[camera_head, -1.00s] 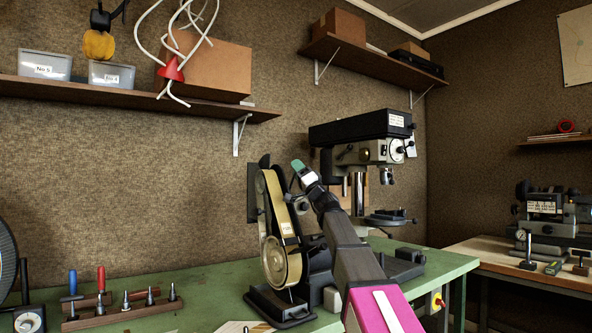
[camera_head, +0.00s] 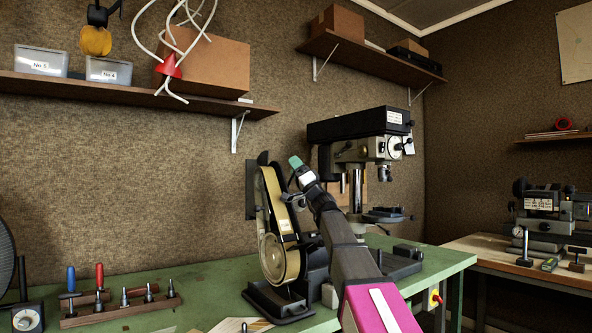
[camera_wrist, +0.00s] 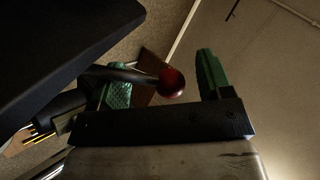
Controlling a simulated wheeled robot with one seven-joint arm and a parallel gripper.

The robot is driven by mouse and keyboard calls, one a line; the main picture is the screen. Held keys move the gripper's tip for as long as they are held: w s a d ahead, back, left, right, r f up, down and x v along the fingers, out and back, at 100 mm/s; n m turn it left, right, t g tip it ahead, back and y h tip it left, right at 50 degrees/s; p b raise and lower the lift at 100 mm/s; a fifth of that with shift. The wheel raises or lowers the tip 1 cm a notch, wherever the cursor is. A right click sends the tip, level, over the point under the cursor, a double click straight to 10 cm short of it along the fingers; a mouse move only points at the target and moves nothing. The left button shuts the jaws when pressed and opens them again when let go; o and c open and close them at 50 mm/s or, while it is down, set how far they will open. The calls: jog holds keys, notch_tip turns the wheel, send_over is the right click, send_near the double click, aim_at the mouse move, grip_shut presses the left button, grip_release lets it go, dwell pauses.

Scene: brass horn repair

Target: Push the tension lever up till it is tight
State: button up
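The tension lever shows in the wrist view as a dark rod (camera_wrist: 128,74) ending in a red ball knob (camera_wrist: 172,82). The knob lies between the green-padded fingers of my gripper (camera_wrist: 164,83) as seen there. The fingers are apart, with a clear gap between the knob and the right finger. The rod passes across the left finger; whether it touches it I cannot tell. In the head view my gripper (camera_head: 296,164) is beside the upper part of the belt grinder (camera_head: 275,215), which stands on the green bench (camera_head: 215,285). The lever is not distinguishable in that view.
A drill press (camera_head: 357,130) stands close behind and right of my gripper. A wooden rack of tools (camera_head: 120,310) sits at the bench's left. A shelf (camera_head: 130,93) with boxes hangs above. A second bench (camera_head: 500,255) with a machine is at the right.

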jog(key=shift+s+d+f, duration=0.1)
jog(key=shift+d+f, duration=0.05)
jog(key=s+d, duration=0.8)
jog(key=d, duration=0.1)
jog(key=shift+d+f, duration=0.25)
jog(key=shift+d, duration=0.05)
